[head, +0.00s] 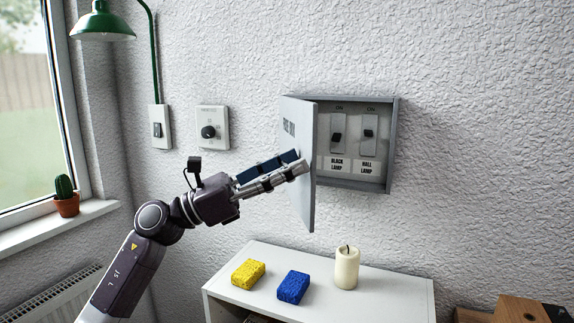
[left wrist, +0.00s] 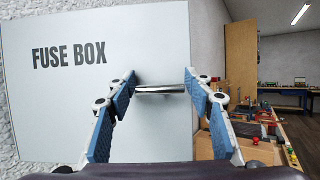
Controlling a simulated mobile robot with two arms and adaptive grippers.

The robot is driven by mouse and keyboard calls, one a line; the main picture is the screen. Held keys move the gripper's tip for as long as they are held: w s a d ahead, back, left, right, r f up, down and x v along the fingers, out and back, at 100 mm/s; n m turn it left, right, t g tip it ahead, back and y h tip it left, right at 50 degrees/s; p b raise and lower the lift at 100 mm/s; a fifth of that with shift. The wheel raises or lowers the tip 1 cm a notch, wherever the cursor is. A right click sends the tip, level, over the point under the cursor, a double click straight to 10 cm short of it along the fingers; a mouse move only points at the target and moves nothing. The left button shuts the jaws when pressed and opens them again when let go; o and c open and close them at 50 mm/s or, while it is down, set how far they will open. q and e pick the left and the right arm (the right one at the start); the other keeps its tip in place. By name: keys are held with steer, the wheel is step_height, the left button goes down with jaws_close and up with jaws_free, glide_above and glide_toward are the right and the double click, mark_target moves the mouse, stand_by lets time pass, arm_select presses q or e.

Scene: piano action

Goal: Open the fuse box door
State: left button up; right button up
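The grey fuse box (head: 392,150) hangs on the wall with its door (head: 300,200) swung well outward on the left side. Two switches, labelled black lamp and hall lamp, show inside. In the left wrist view the door (left wrist: 60,110) reads "FUSE BOX" and has a metal bar handle (left wrist: 160,89). My left gripper (head: 302,161) is at the door's outer face. Its fingers (left wrist: 160,78) are apart, one near each end of the handle; I cannot tell whether they touch it. My right gripper is not in view.
Below stands a white cabinet (head: 325,304) with a yellow sponge (head: 248,273), a blue sponge (head: 293,287) and a candle (head: 346,268). A dial (head: 210,132), a wall switch (head: 158,129) and a green lamp (head: 103,25) are left of the box. A cactus (head: 65,198) stands on the sill.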

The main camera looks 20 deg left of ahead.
arm_select(q)
steer(key=shift+o, duration=0.8)
steer(key=v, duration=1.2)
steer(key=shift+c, duration=0.5)
